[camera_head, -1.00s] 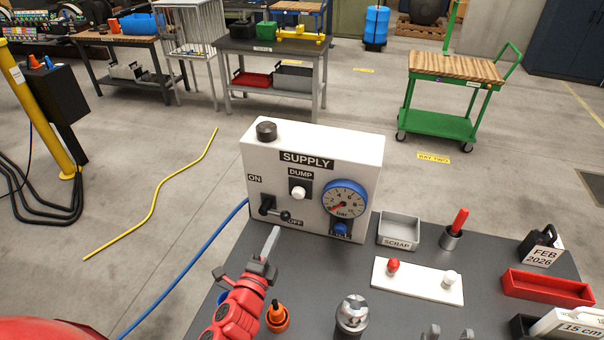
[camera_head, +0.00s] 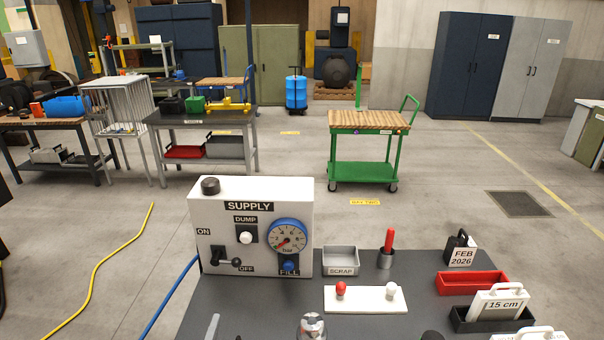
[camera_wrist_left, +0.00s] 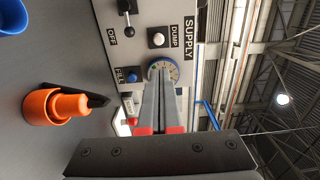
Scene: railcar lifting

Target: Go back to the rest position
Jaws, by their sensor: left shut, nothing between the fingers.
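My left gripper (camera_head: 212,326) shows only as a grey fingertip at the bottom edge of the head view, in front of the supply box. In the left wrist view its two long fingers (camera_wrist_left: 162,100) lie together, shut and empty. The white supply box (camera_head: 204,216) stands at the back left of the dark table. It carries a black lever (camera_head: 228,262), a white dump knob (camera_head: 246,237), a blue-rimmed gauge (camera_head: 288,238) and a blue fill knob (camera_head: 291,266). The fingers appear apart from the box. My right gripper is not visible in the head view.
The dark table (camera_head: 260,310) holds a grey scrap tray (camera_head: 341,261), a white plate (camera_head: 366,300) with red and white knobs, and a red tray (camera_head: 471,283). An orange object (camera_wrist_left: 58,106) is near the left gripper. A green cart (camera_head: 365,172) stands beyond on open floor.

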